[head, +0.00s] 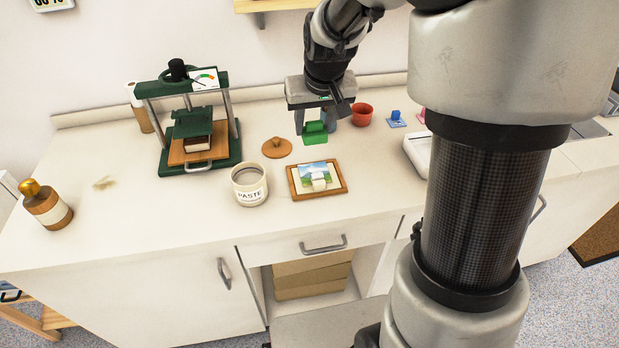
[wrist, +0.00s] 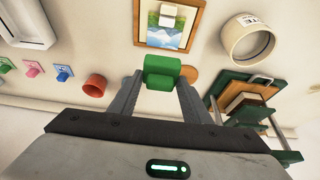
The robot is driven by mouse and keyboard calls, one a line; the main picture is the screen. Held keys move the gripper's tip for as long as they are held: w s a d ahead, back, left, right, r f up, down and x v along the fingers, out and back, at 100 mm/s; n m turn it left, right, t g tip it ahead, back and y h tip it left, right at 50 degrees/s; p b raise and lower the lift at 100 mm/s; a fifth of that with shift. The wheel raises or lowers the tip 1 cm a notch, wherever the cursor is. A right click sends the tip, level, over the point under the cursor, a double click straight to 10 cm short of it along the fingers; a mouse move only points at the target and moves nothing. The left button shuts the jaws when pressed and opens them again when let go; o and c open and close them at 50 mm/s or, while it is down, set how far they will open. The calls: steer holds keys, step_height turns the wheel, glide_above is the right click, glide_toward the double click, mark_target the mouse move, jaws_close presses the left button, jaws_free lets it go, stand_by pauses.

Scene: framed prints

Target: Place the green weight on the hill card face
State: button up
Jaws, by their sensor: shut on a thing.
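My gripper (head: 315,124) is shut on the green weight (head: 315,134), a small block with a raised grip, at the back of the counter. In the wrist view the green weight (wrist: 162,68) sits between my gripper's fingers (wrist: 160,88). I cannot tell whether its base touches the counter. The hill card (head: 306,170) lies in a wooden frame (head: 294,191) nearer the counter's front, apart from the weight. A white block (head: 319,181) rests on the card's lower part. The hill card (wrist: 163,38) and the frame (wrist: 197,27) also show in the wrist view.
The paste jar (head: 249,186) stands left of the frame, and a wooden knobbed lid (head: 277,148) lies behind. A green press (head: 200,130) stands farther left. A red cup (head: 362,115) and blue weight (head: 396,120) are right of my gripper.

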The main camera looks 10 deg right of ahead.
step_height(320, 180, down, 10)
steer(key=shift+w+r+b, duration=0.1)
steer(key=shift+b, duration=0.75)
steer(key=shift+f, duration=0.2)
steer(key=o, duration=1.3)
steer(key=shift+o, duration=0.2)
